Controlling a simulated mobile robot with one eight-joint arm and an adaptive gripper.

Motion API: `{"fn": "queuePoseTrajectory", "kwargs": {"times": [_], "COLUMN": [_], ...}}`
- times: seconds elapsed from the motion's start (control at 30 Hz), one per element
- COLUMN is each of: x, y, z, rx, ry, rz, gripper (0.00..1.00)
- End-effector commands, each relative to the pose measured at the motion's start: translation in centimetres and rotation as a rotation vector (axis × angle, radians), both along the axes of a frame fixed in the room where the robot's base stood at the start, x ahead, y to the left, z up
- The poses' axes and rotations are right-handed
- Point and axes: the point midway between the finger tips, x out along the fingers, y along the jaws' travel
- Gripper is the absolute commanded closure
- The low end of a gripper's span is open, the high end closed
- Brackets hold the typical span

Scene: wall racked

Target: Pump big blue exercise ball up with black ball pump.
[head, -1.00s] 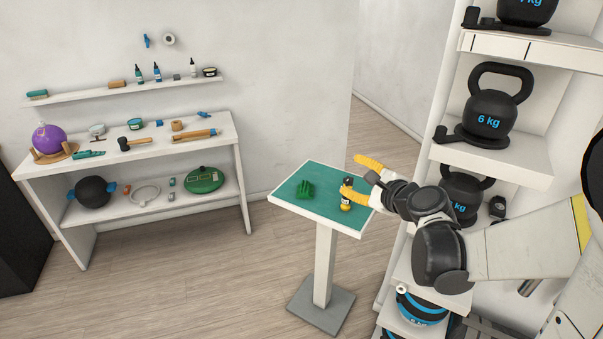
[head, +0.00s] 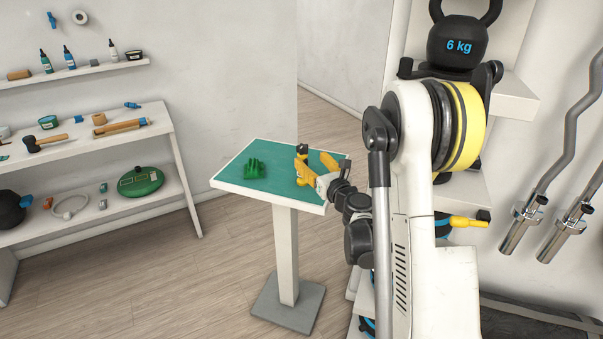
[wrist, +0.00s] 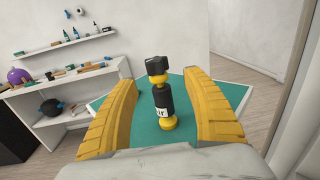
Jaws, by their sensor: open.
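The black ball pump (wrist: 162,98), with yellow parts and a white label, stands upright on the green top of a small pedestal table (head: 228,181). In the head view only its black top (head: 303,149) shows clearly above the yellow fingers. My gripper (head: 316,165) is open at the pump. In the wrist view my gripper (wrist: 158,82) has one yellow finger on each side of the pump, with a gap visible on both sides. I cannot make out a big blue exercise ball in either current view.
A green object (head: 255,168) lies left of the pump on the tabletop. A white workbench (head: 186,150) with tools stands at left, under a wall shelf (head: 90,70). A rack with a 6 kg kettlebell (head: 458,45) is at right, behind my arm. Floor between bench and pedestal is clear.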

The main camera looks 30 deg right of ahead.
Motion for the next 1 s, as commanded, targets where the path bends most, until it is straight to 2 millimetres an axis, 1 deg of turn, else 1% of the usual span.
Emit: {"fn": "queuePoseTrajectory", "kwargs": {"times": [0.17,0.3,0.4,0.5,0.7,0.77,0.8,0.87,0.9,1.0], "x": [1.6,3.9,5.1,5.7,5.7,5.7,5.7,5.7,5.7,5.7], "y": [0.1,0.3,0.2,0.1,0.1,0.1,0.1,0.1,0.1,0.1], "z": [0.1,0.4,0.5,0.6,0.7,0.7,0.7,0.6,0.6,0.7], "rx": [-0.001,-0.002,-0.002,-0.002,-0.002,-0.002,-0.002,-0.002,-0.002,-0.002], "ry": [0.000,0.000,0.000,0.000,0.000,0.000,0.000,0.000,0.000,0.000], "rz": [0.002,0.002,0.001,0.001,0.001,0.001,0.001,0.001,0.001,0.001], "gripper": [0.42,0.42,0.42,0.42,0.42,0.59,0.71,0.89,1.00,1.00]}}
